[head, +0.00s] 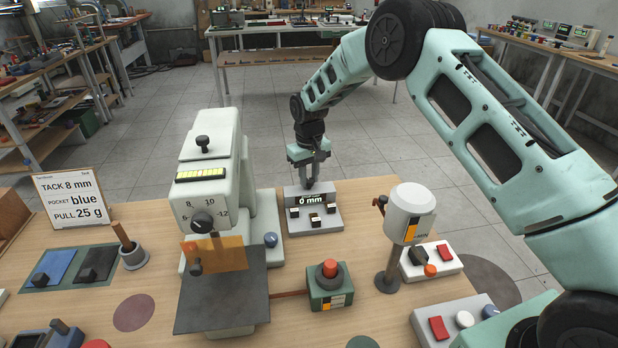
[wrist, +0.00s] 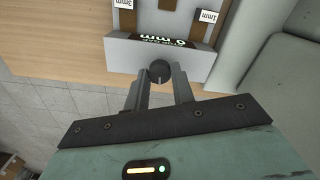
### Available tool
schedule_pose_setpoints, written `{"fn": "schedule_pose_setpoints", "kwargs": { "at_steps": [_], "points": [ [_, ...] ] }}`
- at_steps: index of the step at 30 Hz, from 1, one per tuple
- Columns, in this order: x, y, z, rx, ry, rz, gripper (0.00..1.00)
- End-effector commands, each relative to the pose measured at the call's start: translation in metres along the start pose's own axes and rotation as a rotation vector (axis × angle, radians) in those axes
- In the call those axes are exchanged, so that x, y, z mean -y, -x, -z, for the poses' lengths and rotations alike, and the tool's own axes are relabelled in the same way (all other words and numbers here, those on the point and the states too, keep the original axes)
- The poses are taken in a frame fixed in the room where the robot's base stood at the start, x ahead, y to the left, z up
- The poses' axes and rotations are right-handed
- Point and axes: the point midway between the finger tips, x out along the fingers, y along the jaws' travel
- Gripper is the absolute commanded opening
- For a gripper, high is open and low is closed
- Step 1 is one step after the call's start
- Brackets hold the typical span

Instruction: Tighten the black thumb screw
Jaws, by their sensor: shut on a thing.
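In the wrist view, my gripper (wrist: 160,85) is shut on a round black knob (wrist: 159,71) at the edge of this block. Another small black knob (head: 195,267) sits by the orange plate (head: 220,254) on the press's front. I cannot tell for certain which black knob is the thumb screw. The fingers partly hide the held knob's sides.
A white canister on a post (head: 409,212) stands right of the block. A green box with a red button (head: 330,285) is in front. A sign (head: 67,199) reads tack 8 mm, pocket blue, pull 25 g. Switch boxes (head: 430,262) lie at the right.

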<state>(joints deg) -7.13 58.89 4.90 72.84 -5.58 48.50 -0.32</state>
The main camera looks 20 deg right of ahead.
Motion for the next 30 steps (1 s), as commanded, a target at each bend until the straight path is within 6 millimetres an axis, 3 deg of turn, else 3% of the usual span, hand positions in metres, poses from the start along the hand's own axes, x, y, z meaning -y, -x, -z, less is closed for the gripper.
{"fn": "schedule_pose_setpoints", "kwargs": {
  "at_steps": [9,24,25,27,30],
  "points": [
    [-0.0001,0.0014,0.0007,-0.002,-0.108,-0.001,0.02],
    [-0.0004,0.0016,0.0007,-0.002,-0.127,0.000,0.02],
    [-0.0004,0.0016,0.0007,-0.002,-0.127,0.000,0.27],
    [-0.0004,0.0015,0.0007,-0.002,-0.127,0.000,0.46],
    [-0.0003,0.0011,0.0005,-0.002,-0.127,0.000,0.46]
  ]
}}
